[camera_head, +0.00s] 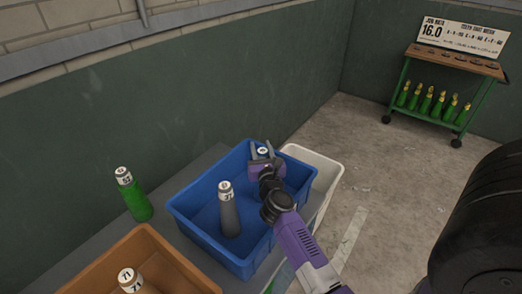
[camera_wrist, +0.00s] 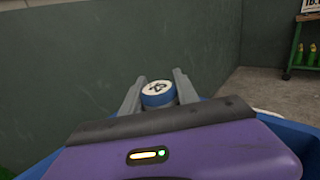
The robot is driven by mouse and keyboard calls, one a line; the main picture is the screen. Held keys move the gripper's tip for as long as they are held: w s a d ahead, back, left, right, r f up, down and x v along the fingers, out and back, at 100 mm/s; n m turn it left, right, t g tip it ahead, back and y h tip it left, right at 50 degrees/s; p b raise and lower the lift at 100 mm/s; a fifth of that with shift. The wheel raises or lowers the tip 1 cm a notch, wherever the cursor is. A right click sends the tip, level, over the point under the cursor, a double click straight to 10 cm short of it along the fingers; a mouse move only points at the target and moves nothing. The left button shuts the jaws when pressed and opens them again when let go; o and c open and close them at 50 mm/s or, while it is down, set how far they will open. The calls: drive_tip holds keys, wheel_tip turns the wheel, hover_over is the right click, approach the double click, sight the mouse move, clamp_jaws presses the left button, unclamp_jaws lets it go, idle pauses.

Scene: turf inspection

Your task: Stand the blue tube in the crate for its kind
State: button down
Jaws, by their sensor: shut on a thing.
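The blue tube shows mainly as its white-topped, blue-sided cap (camera_wrist: 158,90) in the wrist view, with a dark mark on top. In the head view its cap (camera_head: 263,151) shows between the fingers. My gripper (camera_head: 264,154) is shut on it at the far end of the blue crate (camera_head: 190,225); the fingers (camera_wrist: 157,86) flank the cap. The tube's lower part is hidden, so I cannot tell whether it touches the crate floor. A grey tube (camera_head: 230,217) marked 37 stands in the same crate.
An orange-brown crate (camera_head: 185,263) holding a tube marked 71 (camera_head: 130,280) is at the near left. A white crate (camera_head: 325,170) lies beyond the blue one. A green tube (camera_head: 135,200) stands by the wall. A green cart (camera_head: 445,85) with a sign (camera_head: 462,37) stands far right.

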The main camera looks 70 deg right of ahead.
drive_tip(key=shift+f, duration=0.1)
drive_tip(key=c, duration=0.9)
unclamp_jaws()
